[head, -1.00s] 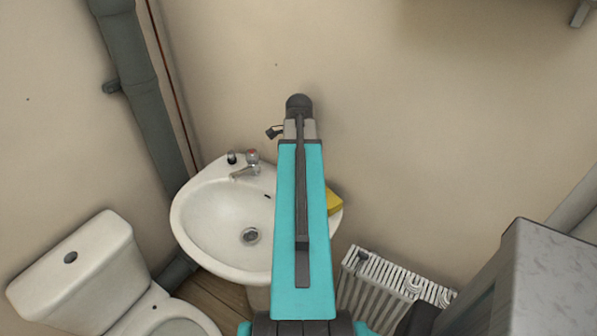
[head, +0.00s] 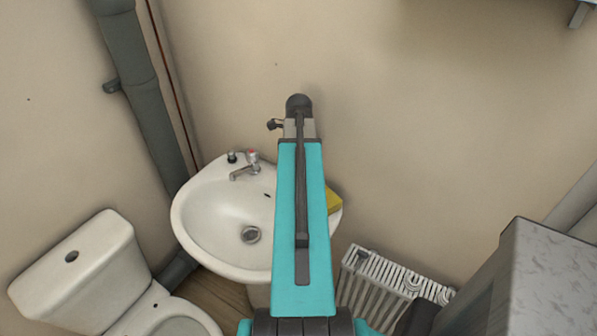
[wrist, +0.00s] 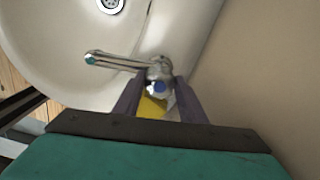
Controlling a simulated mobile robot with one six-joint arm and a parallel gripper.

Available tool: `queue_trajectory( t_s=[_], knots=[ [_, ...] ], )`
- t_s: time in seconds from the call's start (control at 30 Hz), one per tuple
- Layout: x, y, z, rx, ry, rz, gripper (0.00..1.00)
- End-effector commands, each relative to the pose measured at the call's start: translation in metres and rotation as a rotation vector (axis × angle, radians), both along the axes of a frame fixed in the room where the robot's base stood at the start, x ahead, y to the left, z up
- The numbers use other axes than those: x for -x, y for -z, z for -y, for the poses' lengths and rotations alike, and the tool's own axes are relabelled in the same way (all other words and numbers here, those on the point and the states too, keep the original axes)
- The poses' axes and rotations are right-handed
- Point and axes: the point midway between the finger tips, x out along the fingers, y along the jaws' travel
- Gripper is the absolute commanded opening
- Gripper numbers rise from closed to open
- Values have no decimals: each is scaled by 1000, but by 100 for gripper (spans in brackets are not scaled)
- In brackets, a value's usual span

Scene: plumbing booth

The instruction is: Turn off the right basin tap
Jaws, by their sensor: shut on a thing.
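The right basin tap (wrist: 155,68) is chrome with a blue mark on its head, and its spout reaches left over the white basin in the wrist view. My gripper (wrist: 160,84) is shut on the tap's head, one dark finger on each side. In the head view my arm hides the right tap and my fingers. The other tap (head: 250,165), with a red mark, stands at the back left of the basin (head: 205,229). No water stream can be made out at either spout.
A yellow sponge (head: 334,201) lies on the basin's right rim and shows between my fingers in the wrist view (wrist: 152,106). A small dark object (head: 232,156) is beside the red tap. A toilet (head: 78,262) stands left, a radiator (head: 385,284) right.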

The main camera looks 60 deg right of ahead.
Motion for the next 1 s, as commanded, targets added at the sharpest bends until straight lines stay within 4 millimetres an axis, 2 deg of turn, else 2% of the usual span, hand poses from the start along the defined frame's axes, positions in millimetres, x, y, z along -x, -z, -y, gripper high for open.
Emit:
queue_trajectory(
  t_s=[0.2, 0.23, 0.33, 0.77, 1.0],
  knots=[
    [1, 0, 1, 2, 3, -3, 15],
    [1, 0, 1, 2, 2, -3, 40],
    [1, 0, 0, 1, 2, -2, 56],
    [0, -2, 0, 0, -1, 0, 56],
    [-1, -14, 0, 1, -1, 0, 56]
  ],
)
